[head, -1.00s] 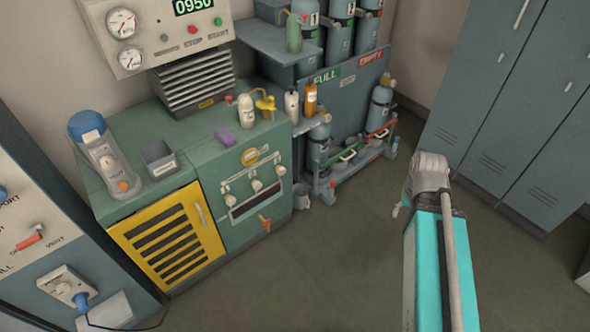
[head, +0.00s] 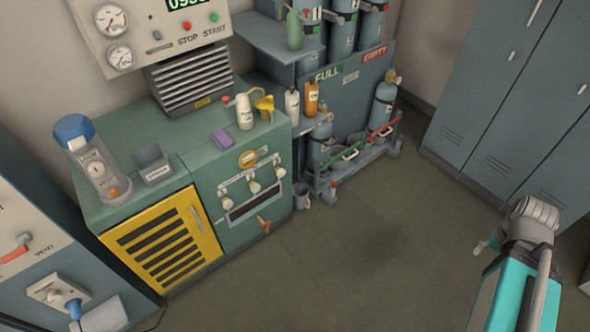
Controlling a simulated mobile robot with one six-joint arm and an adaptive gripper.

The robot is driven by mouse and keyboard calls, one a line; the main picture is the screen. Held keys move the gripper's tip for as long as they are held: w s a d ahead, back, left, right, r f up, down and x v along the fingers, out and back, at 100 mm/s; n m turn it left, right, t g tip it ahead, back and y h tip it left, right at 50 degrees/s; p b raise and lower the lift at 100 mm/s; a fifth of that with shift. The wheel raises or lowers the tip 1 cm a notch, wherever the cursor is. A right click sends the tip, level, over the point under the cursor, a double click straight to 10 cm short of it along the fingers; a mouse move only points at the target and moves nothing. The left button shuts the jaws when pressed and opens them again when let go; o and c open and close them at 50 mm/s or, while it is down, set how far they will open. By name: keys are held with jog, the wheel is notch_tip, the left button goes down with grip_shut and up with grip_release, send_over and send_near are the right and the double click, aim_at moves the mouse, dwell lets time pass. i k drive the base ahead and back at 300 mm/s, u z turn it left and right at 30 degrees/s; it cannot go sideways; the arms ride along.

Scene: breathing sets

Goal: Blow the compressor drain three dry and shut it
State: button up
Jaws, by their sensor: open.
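The green compressor cabinet (head: 275,148) stands against the wall. Its front has three pale drain knobs in a rising row: left (head: 226,202), middle (head: 254,187) and right (head: 279,172). Their numbers are too small to read, so I cannot tell which is drain three. A dark slot (head: 249,205) lies below the knobs, with an orange lever (head: 264,224) under it. I cannot make out any water. My gripper (head: 482,246) is open at the lower right, mostly hidden behind my wrist, over floor and well apart from the cabinet. I see nothing held in it.
A yellow louvred door (head: 163,243) is left of the knobs. Bottles, a purple block (head: 222,139) and a grey bin (head: 153,165) stand on top. A cylinder rack (head: 352,102) stands behind right, lockers (head: 505,100) at far right. The floor between (head: 365,255) is clear.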

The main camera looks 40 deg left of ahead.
aim_at(281, 172)
jog(key=z, duration=0.7)
jog(key=i, duration=0.5)
jog(key=u, duration=2.1)
